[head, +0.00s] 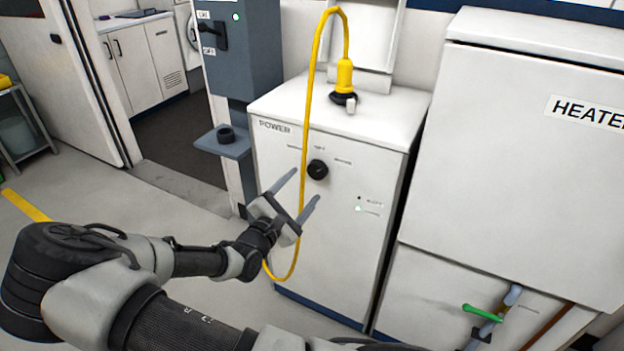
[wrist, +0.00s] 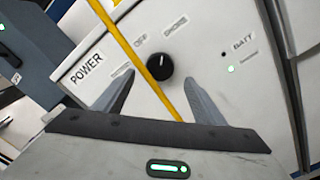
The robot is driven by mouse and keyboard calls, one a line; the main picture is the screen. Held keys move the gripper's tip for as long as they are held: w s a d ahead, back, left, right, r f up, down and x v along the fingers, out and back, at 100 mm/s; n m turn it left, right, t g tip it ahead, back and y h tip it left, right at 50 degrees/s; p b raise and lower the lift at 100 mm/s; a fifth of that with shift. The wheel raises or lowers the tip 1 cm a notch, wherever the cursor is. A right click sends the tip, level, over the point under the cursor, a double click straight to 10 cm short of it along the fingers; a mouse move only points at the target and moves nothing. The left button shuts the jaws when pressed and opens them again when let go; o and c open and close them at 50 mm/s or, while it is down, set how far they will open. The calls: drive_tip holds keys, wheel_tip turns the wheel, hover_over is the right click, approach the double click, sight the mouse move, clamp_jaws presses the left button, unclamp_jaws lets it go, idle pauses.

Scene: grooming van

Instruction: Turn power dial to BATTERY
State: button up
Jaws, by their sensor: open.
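The power dial (head: 317,169) is a round black knob on the front of the white POWER cabinet (head: 340,240). In the wrist view the dial (wrist: 160,66) has a small white mark that appears to point toward the SHORE label (wrist: 175,27), right of the OFF label (wrist: 140,38). A third label (wrist: 121,72) to the left is too blurred to read. My gripper (head: 305,184) is open and empty, in front of the panel and just short of the dial. In the wrist view the dial shows beyond and between the fingertips.
A yellow cable (head: 305,120) hangs from a yellow plug (head: 344,75) down the cabinet front, crossing between my fingers in the wrist view. The BATT lamp (wrist: 223,54) is dark; the lamp below (wrist: 231,69) glows green. The heater cabinet (head: 510,150) stands right.

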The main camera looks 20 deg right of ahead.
sight(316, 172)
drive_tip(key=x, duration=0.6)
drive_tip(key=shift+w+d+b, duration=0.15)
drive_tip(key=shift+d+b, duration=0.05)
drive_tip(key=shift+b, duration=0.2)
drive_tip(key=shift+c, duration=0.3)
drive_tip(key=c, duration=1)
